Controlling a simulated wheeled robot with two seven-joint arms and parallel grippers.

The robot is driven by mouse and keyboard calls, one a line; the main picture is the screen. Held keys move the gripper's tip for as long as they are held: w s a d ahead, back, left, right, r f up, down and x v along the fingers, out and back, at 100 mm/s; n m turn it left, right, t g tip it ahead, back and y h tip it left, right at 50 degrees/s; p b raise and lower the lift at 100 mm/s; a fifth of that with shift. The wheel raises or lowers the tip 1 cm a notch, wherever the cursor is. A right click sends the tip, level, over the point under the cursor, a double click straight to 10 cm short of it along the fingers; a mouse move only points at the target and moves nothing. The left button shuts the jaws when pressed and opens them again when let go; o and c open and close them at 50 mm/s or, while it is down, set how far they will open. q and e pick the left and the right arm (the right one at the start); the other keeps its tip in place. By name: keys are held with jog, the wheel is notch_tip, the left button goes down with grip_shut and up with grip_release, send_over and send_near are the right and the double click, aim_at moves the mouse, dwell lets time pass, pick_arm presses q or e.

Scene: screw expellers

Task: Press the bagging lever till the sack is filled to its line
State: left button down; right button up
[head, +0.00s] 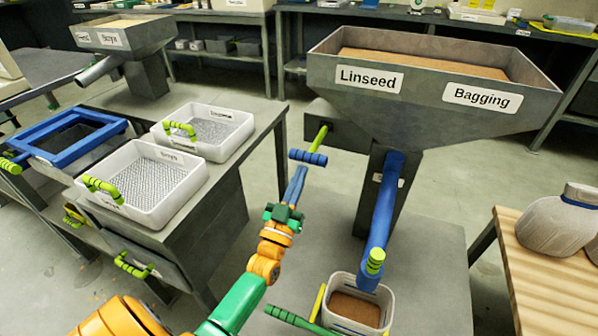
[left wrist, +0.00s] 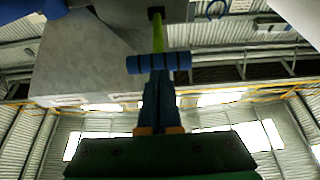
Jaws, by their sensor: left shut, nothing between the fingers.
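The bagging lever is a green rod with a blue grip (head: 308,157) on the left side of the bagging hopper (head: 420,115). My left gripper (head: 299,172) is shut and empty, its blue fingertips just below the grip. The left wrist view shows the grip (left wrist: 158,63) across the ends of the shut fingers (left wrist: 158,88); I cannot tell whether they touch. A pale open sack (head: 386,299) stands below the blue spout (head: 380,215), with brown material inside. My right gripper is not in view.
A green handle (head: 297,320) lies left of the sack. A wooden table (head: 540,270) with a tied, filled sack (head: 557,222) stands at right. White sieve trays (head: 150,205) and a blue frame (head: 70,130) sit on the left bench. Grey platform surface is bare right of the spout.

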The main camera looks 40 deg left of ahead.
pick_arm(q)
jog(key=v, duration=0.9)
jog(key=shift+s, duration=0.3)
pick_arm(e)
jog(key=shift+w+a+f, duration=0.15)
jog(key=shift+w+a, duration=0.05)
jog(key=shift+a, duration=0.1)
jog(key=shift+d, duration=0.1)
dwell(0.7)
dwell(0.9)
